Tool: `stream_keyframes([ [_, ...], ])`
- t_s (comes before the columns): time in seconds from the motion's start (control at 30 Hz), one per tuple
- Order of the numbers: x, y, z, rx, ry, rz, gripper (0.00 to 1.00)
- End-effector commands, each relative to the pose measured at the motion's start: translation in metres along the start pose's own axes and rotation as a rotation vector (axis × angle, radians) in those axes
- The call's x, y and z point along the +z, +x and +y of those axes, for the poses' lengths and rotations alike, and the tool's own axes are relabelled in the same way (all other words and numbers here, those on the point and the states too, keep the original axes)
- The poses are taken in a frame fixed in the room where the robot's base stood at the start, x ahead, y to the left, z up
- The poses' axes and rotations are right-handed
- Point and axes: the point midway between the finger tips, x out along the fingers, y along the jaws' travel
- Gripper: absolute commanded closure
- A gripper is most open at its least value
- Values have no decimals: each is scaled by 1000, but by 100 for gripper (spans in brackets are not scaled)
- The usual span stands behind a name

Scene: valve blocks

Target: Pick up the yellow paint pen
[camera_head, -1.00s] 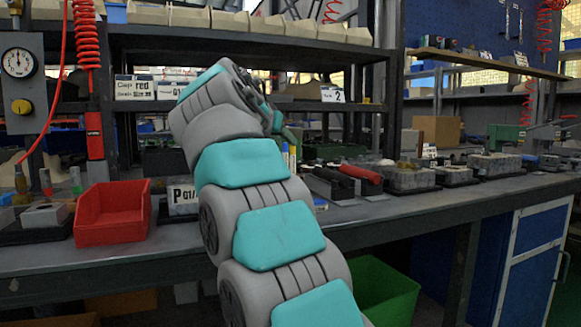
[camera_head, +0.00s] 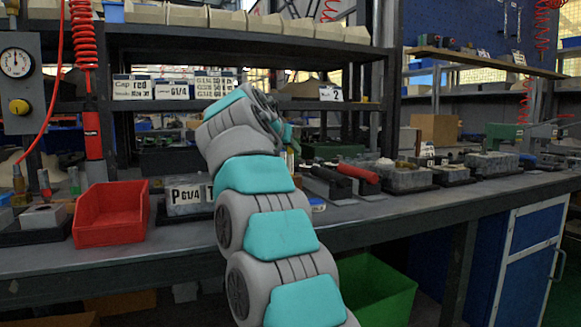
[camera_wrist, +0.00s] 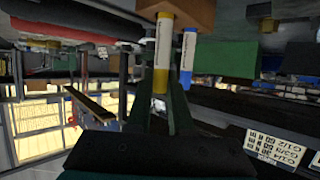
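The yellow paint pen (camera_wrist: 163,50) has a white label and a yellow end. It shows in the upper middle of the wrist view, which appears upside down. Its far end meets a brown block (camera_wrist: 190,10). A blue pen (camera_wrist: 187,58) of the same kind stands close beside it, to the right. My gripper (camera_wrist: 160,90) is open, its two dark fingers apart, with the yellow end in line with the gap between them. I cannot tell whether either finger touches the pen. In the head view my arm hides most of the pens and the fingers.
A red bin (camera_head: 110,213) stands on the workbench (camera_head: 400,207) at left. A red-handled tool (camera_head: 358,173) and several valve blocks (camera_head: 410,178) lie to the right of my arm. A shelf (camera_head: 240,42) runs above, with labelled boxes. A green bin (camera_head: 375,290) is below the bench.

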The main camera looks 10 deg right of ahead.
Motion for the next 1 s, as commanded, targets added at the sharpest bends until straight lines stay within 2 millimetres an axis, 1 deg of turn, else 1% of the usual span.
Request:
stream_keyframes([
  [0.03, 0, 0, 0, 0, 0, 0, 88],
  [0.13, 0, 0, 0, 0, 0, 0, 100],
  [0.17, 0, 0, 0, 0, 0, 0, 100],
  [0.73, -2, -1, 1, 0, 0, 0, 100],
  [0.87, -10, -6, 4, 1, 0, 0, 100],
  [1.0, -26, -17, 12, 1, 1, 1, 100],
])
